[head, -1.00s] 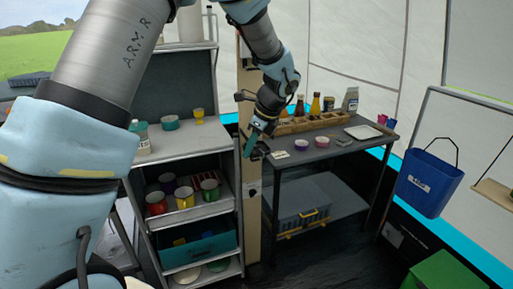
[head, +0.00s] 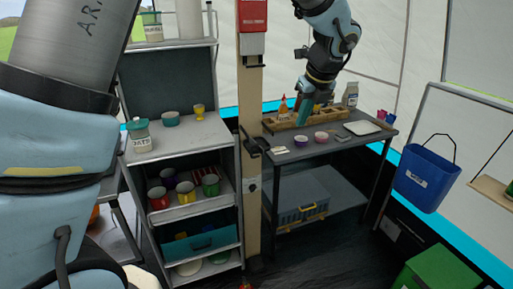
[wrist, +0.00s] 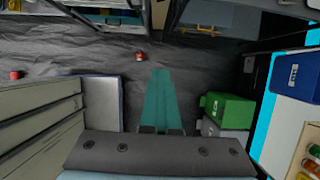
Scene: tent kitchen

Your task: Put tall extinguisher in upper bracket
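My gripper (head: 303,118) is over the dark side table in the head view, right of the tan post. In the wrist view its long teal fingers (wrist: 160,100) lie together with nothing seen between them. A dark bracket-like fitting (head: 250,147) is on the tan post; I cannot tell whether it is the upper bracket. A small red object (wrist: 140,57) is on the dark floor in the wrist view, and another red one (wrist: 14,75) is at the left edge. Both are too small to identify as the tall extinguisher.
The tan post (head: 252,110) carries a red box (head: 252,15) at its top. A shelf unit (head: 185,140) with cups stands left. The side table (head: 350,147) holds a wooden rack (head: 345,120), bowls and a tray. A blue bucket (head: 425,180) hangs right. Dark floor is open in front.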

